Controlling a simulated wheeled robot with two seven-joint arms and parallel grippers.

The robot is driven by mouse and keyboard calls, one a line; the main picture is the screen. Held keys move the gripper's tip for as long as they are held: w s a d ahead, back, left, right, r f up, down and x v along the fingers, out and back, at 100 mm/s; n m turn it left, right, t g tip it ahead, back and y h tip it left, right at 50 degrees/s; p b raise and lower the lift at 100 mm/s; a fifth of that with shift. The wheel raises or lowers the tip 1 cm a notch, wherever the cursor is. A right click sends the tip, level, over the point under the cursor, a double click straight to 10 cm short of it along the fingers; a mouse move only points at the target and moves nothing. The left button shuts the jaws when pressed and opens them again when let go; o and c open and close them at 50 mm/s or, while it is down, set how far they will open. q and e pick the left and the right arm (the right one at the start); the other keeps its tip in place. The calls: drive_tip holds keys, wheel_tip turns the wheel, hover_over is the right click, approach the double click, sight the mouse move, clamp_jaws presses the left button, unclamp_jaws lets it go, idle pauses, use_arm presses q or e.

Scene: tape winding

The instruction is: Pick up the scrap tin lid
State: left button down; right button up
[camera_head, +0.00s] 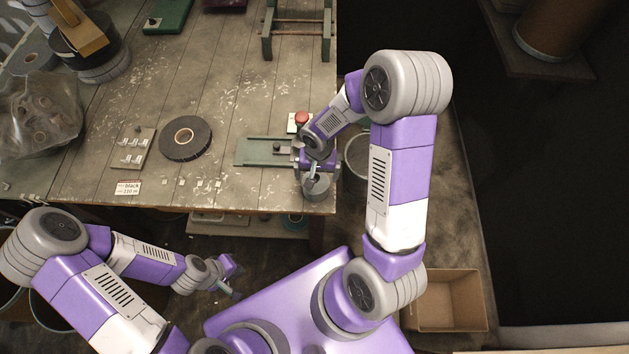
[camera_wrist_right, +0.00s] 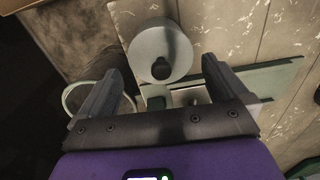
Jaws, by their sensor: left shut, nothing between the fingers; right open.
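The scrap tin lid (camera_wrist_right: 147,47) is a round grey disc with a dark knob in the right wrist view. In the head view it shows as a grey round top (camera_head: 316,187) at the table's front right corner, partly covered by my right gripper. My right gripper (camera_head: 314,172) is open above it; in the right wrist view its fingers (camera_wrist_right: 162,70) stand either side of the knob, with nothing held. Whether they touch the lid cannot be told. My left gripper (camera_head: 234,286) is shut and empty, off the table's front edge.
A green plate fixture (camera_head: 262,151) and a red button (camera_head: 302,118) are near the lid. A black tape roll (camera_head: 186,138), a label card (camera_head: 127,188) and a plastic bag (camera_head: 42,115) lie on the table (camera_head: 232,110). A bin (camera_head: 357,155) stands past its right edge.

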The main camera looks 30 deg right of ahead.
wheel_tip(320, 180, down, 3)
drive_tip(key=shift+r, duration=0.1)
drive_tip(key=c, duration=0.8)
